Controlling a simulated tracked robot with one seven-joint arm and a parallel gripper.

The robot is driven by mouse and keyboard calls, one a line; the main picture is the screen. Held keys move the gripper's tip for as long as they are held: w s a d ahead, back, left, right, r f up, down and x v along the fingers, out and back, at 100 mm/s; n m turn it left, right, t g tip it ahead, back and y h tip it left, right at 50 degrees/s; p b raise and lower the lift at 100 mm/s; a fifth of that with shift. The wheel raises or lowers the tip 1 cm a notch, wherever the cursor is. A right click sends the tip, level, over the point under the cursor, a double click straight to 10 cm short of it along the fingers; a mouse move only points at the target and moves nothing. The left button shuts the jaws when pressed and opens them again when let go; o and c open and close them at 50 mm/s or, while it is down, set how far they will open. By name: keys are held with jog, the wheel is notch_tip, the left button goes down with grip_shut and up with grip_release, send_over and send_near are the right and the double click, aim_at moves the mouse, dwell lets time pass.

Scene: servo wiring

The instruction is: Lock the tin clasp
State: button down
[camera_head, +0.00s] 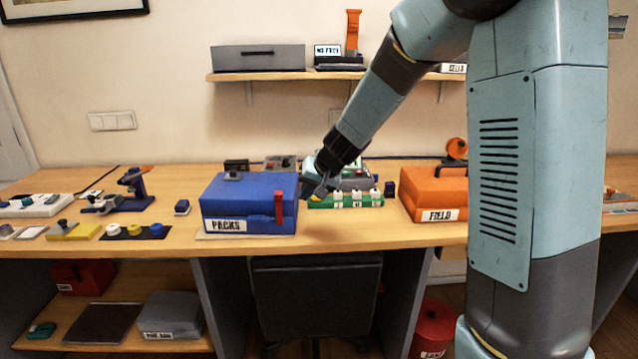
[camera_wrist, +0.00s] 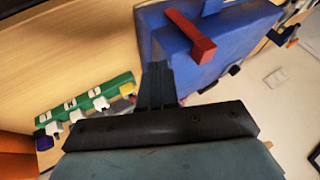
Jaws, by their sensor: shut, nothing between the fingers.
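A blue tin labelled PACKS (camera_head: 235,200) stands on the workbench with its lid down. It also shows at the top of the wrist view (camera_wrist: 225,30). A red clasp (camera_head: 279,207) stands upright on its front face near the right edge. In the wrist view the clasp (camera_wrist: 190,38) is a red bar across the blue face; I cannot tell whether it is locked. My gripper (camera_head: 318,188) is shut and empty, close to the tin's right side. In the wrist view its fingertips (camera_wrist: 155,68) are below and left of the clasp, apart from it.
An orange tin labelled FIELD (camera_head: 436,194) stands farther right. A green strip with white blocks (camera_head: 345,201) lies between the tins, partly behind my gripper. A yellow block (camera_head: 73,231) and a blue stand (camera_head: 135,188) are at left. A dark chair (camera_head: 315,300) is below the bench.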

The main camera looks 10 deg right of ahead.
aim_at(286, 198)
jog(key=shift+w+a+r, duration=0.1)
jog(key=shift+a, duration=0.9)
jog(key=shift+w+a+r, duration=0.1)
jog(key=shift+a, duration=0.85)
